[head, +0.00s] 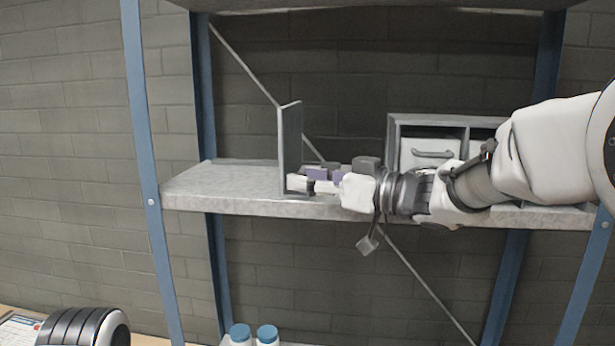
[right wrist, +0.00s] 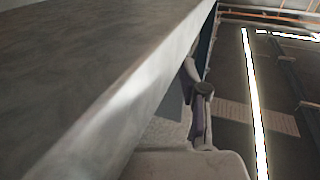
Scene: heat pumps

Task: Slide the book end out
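The book end (head: 291,150) is a thin grey upright plate standing on the metal shelf (head: 225,182), near the front edge and left of the shelf's middle. My right gripper (head: 308,181) reaches in from the right, low beside the plate's right face. Its fingertips are at or very close to the plate; I cannot tell whether they touch it. The fingers overlap in this view, so their opening is unclear. In the right wrist view a finger (right wrist: 201,115) shows beside the shelf edge (right wrist: 110,110). My left gripper is not in view.
A grey drawer unit (head: 393,135) stands on the shelf at the right, partly behind my right arm. Blue posts (head: 146,180) frame the rack. White bottles with blue caps (head: 267,334) stand below. The shelf left of the book end is clear.

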